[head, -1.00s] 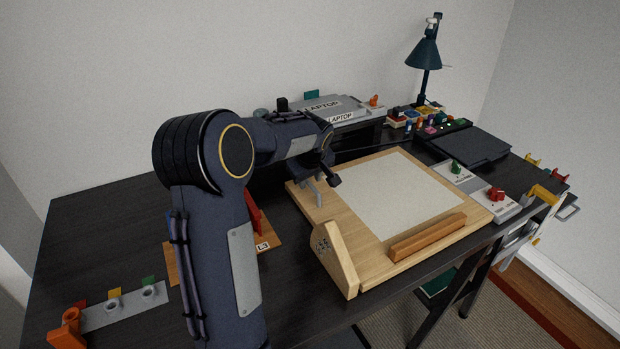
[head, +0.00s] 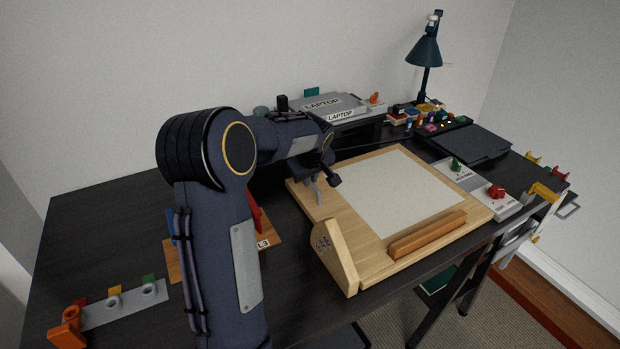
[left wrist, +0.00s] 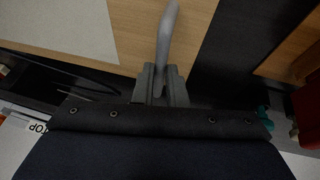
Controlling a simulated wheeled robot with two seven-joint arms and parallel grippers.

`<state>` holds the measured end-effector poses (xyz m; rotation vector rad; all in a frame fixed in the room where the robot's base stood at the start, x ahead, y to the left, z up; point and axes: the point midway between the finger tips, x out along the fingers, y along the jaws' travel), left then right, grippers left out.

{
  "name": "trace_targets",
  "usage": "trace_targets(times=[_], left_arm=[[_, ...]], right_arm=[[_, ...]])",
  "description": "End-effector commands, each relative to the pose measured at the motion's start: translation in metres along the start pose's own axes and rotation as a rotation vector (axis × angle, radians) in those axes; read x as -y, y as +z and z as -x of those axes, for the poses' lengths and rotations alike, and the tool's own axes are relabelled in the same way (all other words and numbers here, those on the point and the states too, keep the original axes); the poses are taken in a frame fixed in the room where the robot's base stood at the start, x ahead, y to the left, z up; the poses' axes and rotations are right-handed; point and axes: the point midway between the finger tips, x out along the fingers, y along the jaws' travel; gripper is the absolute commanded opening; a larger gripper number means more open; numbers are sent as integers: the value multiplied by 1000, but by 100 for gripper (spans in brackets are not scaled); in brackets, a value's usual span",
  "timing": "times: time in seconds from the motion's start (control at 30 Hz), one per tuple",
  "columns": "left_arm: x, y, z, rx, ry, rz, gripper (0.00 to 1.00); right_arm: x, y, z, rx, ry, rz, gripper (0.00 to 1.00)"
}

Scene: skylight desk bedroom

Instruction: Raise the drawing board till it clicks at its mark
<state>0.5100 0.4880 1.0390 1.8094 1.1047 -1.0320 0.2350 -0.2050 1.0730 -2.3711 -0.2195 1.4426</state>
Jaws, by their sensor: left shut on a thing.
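The drawing board (head: 300,196) is a pale wooden panel with a cream sheet (head: 400,190) and a brown ledge (head: 428,235) at its front edge. It lies at a low tilt on the desk. A wooden side piece (head: 338,258) with small dark marks stands at its near left corner; the marks are too small to read. My left gripper (head: 318,180) is at the board's left edge, shut on a grey handle (left wrist: 168,35) that sticks out from its jaws in the left wrist view. My right gripper is out of view.
A grey panel with green and red knobs (head: 497,193) sits right of the board. The laptop (head: 325,104) and lamp (head: 424,52) stand behind. Yellow and white fittings (head: 540,195) project at the right edge.

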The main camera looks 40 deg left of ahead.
Motion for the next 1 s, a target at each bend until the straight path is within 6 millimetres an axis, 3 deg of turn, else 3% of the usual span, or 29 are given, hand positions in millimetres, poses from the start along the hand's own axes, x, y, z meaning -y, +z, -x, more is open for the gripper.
trace_targets(times=[0.3, 0.5, 0.87, 0.9, 1.0], left_arm=[[-14, 3, 60, -204, 34, -43, 0], [-19, 5, 95, -305, 38, -57, 0], [-20, 3, 103, -321, 35, -56, 0], [-20, 3, 103, -321, 35, -56, 17], [-19, 3, 102, -320, 34, -57, 30]], right_arm=[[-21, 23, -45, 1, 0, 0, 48], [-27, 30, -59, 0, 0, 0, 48], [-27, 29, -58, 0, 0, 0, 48], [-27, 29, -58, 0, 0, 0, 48], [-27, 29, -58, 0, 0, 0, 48]])
